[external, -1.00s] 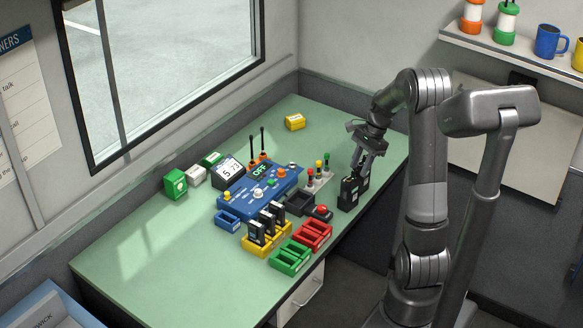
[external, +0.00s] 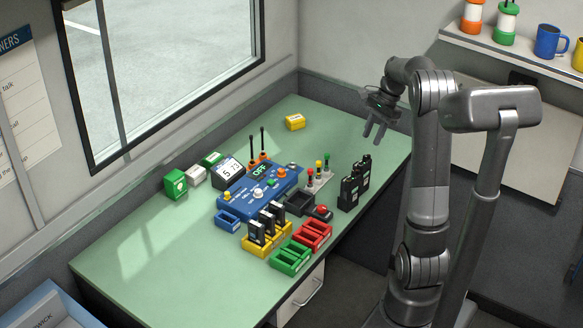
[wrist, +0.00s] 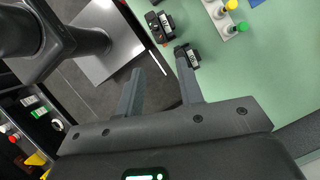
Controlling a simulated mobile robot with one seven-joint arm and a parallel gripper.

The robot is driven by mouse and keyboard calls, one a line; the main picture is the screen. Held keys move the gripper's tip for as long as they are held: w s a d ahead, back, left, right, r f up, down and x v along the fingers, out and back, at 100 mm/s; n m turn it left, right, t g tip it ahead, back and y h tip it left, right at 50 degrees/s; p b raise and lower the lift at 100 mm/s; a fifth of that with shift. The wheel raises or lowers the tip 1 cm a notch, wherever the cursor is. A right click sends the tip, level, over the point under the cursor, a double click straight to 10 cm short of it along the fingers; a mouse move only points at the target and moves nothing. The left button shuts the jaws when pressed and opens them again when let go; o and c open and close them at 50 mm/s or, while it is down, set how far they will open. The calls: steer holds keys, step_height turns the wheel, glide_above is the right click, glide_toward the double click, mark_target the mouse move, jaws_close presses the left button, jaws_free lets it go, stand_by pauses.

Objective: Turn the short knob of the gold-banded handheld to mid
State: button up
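Two black handhelds (external: 349,193) stand upright, one behind the other, near the desk's right edge. In the wrist view, two labelled black handhelds (wrist: 160,27) (wrist: 190,57) lie beyond my fingertips. More dark handhelds (external: 257,232) stand in a yellow rack (external: 262,246) at the desk's front. I cannot make out a gold band or the setting of any short knob at this size. My gripper (external: 374,132) is in the air above and a little right of the right-hand pair, touching nothing. In the wrist view its fingers (wrist: 159,62) are apart and empty.
A blue console (external: 262,192) with a display reading OFF sits mid-desk. A stand with red, yellow and green knobs (external: 319,176) is left of the right-hand pair. Red (external: 314,237) and green (external: 290,257) trays are in front. The desk's left part is clear.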

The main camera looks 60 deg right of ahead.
mark_target(358, 172)
steer(key=w+a+f+n+g, duration=0.2)
steer(key=a+f+n+g, duration=0.1)
steer(key=f+n, duration=0.4)
steer(key=x, duration=0.3)
steer(key=shift+w+f, duration=0.15)
steer(key=shift+w, duration=0.2)
stand_by(0.6)
steer(key=shift+d, duration=0.15)
jaws_close()
